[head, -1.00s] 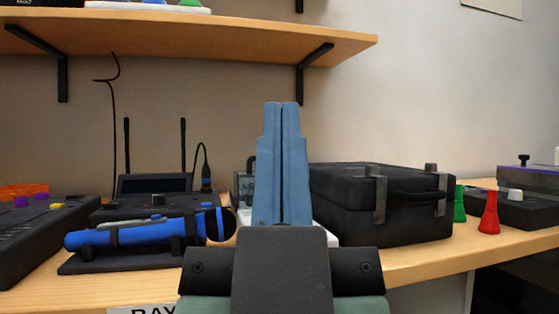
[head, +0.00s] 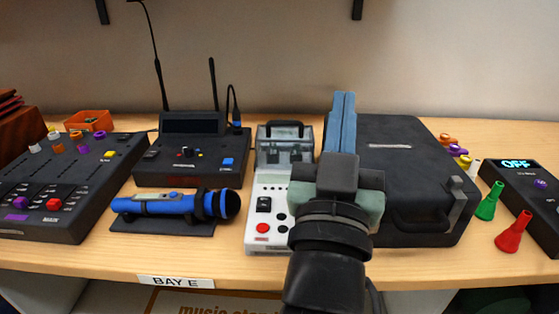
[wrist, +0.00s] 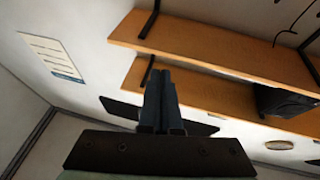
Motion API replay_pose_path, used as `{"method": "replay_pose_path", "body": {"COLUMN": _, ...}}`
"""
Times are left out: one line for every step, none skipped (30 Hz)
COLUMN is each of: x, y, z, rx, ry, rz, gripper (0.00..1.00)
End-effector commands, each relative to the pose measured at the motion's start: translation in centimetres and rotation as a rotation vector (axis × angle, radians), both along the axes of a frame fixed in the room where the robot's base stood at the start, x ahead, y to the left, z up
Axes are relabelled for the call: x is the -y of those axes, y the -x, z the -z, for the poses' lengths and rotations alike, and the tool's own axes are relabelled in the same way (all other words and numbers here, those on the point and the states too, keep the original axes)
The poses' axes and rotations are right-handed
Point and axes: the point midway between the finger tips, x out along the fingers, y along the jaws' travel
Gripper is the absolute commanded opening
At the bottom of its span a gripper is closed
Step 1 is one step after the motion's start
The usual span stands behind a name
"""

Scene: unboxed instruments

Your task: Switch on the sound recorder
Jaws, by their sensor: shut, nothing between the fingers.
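No label naming a sound recorder is readable. A white unit (head: 256,240) with a black rocker switch (head: 264,204), a red button (head: 263,229) and black knobs stands mid-table; my arm covers its right part. A dark unit (head: 517,200) at the far right has a lit display (head: 515,163) reading "OFF" and a purple knob. I cannot tell which one is the recorder. My gripper (head: 344,96) is shut and empty, raised in front of the black case, apart from both units. Its closed fingers (wrist: 159,76) also show in the wrist view, pointing toward wall and shelves.
A black case (head: 400,150) stands right of the white unit, a clear handled box (head: 285,150) behind it. Left are a blue microphone (head: 165,204) on its stand, an antenna unit (head: 180,160) and a mixer-like panel (head: 70,180). Green (head: 489,201) and red (head: 513,232) cones stand right.

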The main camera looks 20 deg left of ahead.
Motion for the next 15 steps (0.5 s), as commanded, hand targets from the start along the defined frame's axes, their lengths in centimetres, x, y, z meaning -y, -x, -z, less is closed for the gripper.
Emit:
{"method": "replay_pose_path", "body": {"x": -0.4, "y": -0.5, "z": -0.8, "rx": -0.035, "ry": 0.004, "rz": -0.007, "gripper": 0.00}}
{"method": "replay_pose_path", "body": {"x": -0.7, "y": -0.7, "z": -0.7, "rx": -0.052, "ry": 0.006, "rz": -0.011, "gripper": 0.00}}
{"method": "replay_pose_path", "body": {"x": -1.0, "y": -0.9, "z": -0.5, "rx": -0.075, "ry": 0.009, "rz": -0.016, "gripper": 0.00}}
{"method": "replay_pose_path", "body": {"x": -1.2, "y": -1.1, "z": -0.3, "rx": -0.092, "ry": 0.011, "rz": -0.019, "gripper": 0.00}}
{"method": "replay_pose_path", "body": {"x": -1.4, "y": -1.3, "z": -0.1, "rx": -0.109, "ry": 0.014, "rz": -0.023, "gripper": 0.00}}
{"method": "replay_pose_path", "body": {"x": -1.7, "y": -1.4, "z": 0.2, "rx": -0.133, "ry": 0.016, "rz": -0.029, "gripper": 0.00}}
{"method": "replay_pose_path", "body": {"x": -1.9, "y": -1.5, "z": 0.4, "rx": -0.150, "ry": 0.019, "rz": -0.032, "gripper": 0.00}}
{"method": "replay_pose_path", "body": {"x": -2.1, "y": -1.7, "z": 0.7, "rx": -0.169, "ry": 0.021, "rz": -0.036, "gripper": 0.00}}
{"method": "replay_pose_path", "body": {"x": -2.4, "y": -1.7, "z": 0.9, "rx": -0.191, "ry": 0.025, "rz": -0.041, "gripper": 0.00}}
{"method": "replay_pose_path", "body": {"x": -2.6, "y": -1.8, "z": 1.2, "rx": -0.208, "ry": 0.027, "rz": -0.045, "gripper": 0.00}}
{"method": "replay_pose_path", "body": {"x": -2.9, "y": -1.8, "z": 1.4, "rx": -0.225, "ry": 0.029, "rz": -0.048, "gripper": 0.00}}
{"method": "replay_pose_path", "body": {"x": -3.2, "y": -1.8, "z": 1.7, "rx": -0.248, "ry": 0.032, "rz": -0.054, "gripper": 0.00}}
{"method": "replay_pose_path", "body": {"x": -3.4, "y": -1.8, "z": 1.9, "rx": -0.265, "ry": 0.034, "rz": -0.057, "gripper": 0.00}}
{"method": "replay_pose_path", "body": {"x": -3.6, "y": -1.7, "z": 2.2, "rx": -0.283, "ry": 0.038, "rz": -0.061, "gripper": 0.00}}
{"method": "replay_pose_path", "body": {"x": -3.9, "y": -1.7, "z": 2.6, "rx": -0.306, "ry": 0.041, "rz": -0.066, "gripper": 0.00}}
